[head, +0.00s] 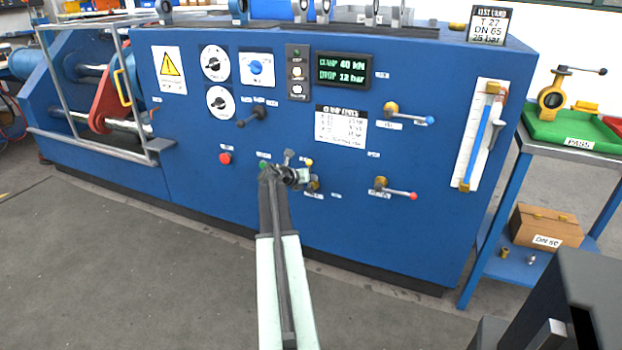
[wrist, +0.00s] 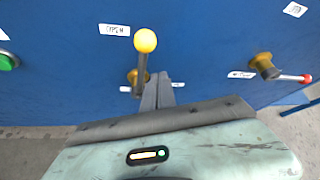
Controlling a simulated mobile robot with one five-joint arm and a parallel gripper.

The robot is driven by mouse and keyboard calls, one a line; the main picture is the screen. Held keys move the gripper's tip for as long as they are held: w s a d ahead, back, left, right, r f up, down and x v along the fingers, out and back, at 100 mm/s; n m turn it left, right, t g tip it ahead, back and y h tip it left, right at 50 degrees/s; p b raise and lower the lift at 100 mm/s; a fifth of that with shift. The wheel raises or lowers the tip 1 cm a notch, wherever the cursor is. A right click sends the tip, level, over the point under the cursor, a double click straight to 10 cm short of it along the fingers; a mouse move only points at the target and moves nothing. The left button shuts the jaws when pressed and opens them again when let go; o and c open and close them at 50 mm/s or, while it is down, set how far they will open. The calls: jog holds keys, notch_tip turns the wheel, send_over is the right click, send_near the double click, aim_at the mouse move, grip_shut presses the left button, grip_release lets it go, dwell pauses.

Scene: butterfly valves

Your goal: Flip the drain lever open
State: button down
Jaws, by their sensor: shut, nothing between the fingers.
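A lever with a yellow ball knob (wrist: 145,40) stands nearly upright from its brass valve body (wrist: 132,77) on the blue panel, below a label (wrist: 114,30) that seems to read OPEN. The knob also shows in the head view (head: 309,161). I cannot read which lever is named drain. My gripper (wrist: 160,84) is shut and empty, its fingertips just right of the lever's lower part and partly covering the valve body. Whether they touch the lever I cannot tell. In the head view my gripper (head: 296,177) is in front of the panel beside this lever.
A red-knobbed lever (head: 397,189) sits to the right and a blue-knobbed lever (head: 408,114) above it. A side table (head: 585,152) stands right.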

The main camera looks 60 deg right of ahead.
jog(key=w+a, duration=0.1)
jog(key=a, duration=0.8)
jog(key=shift+w, duration=0.3)
jog(key=shift+d, duration=0.1)
